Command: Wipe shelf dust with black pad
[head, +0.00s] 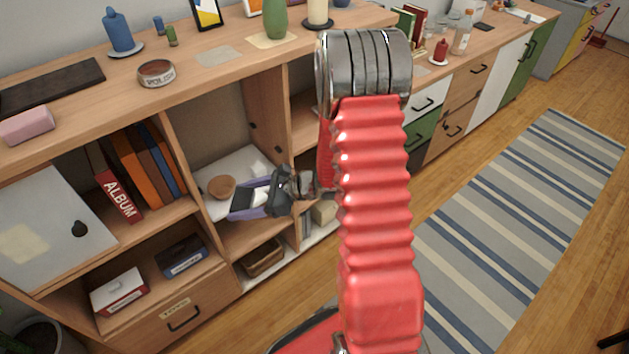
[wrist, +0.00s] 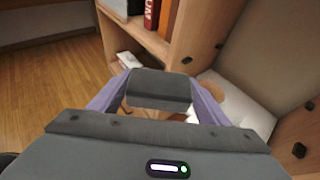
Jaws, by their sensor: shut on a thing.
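My gripper (head: 240,202) reaches into the open middle compartment of the wooden shelf unit, its purple fingers low over the shelf board (head: 250,237). In the wrist view my gripper (wrist: 158,92) is shut on a dark block, the black pad (wrist: 160,84), held between the two purple fingers. The pad is hard to make out in the head view. I cannot make out dust; whether the pad touches the shelf is unclear.
An upright divider (head: 267,110) bounds the compartment on the right; books (head: 150,165) and a red album (head: 119,196) stand left. A grey door (head: 50,230) hangs further left. A basket (head: 263,258) sits below. Candles and a tin (head: 157,74) stand on top.

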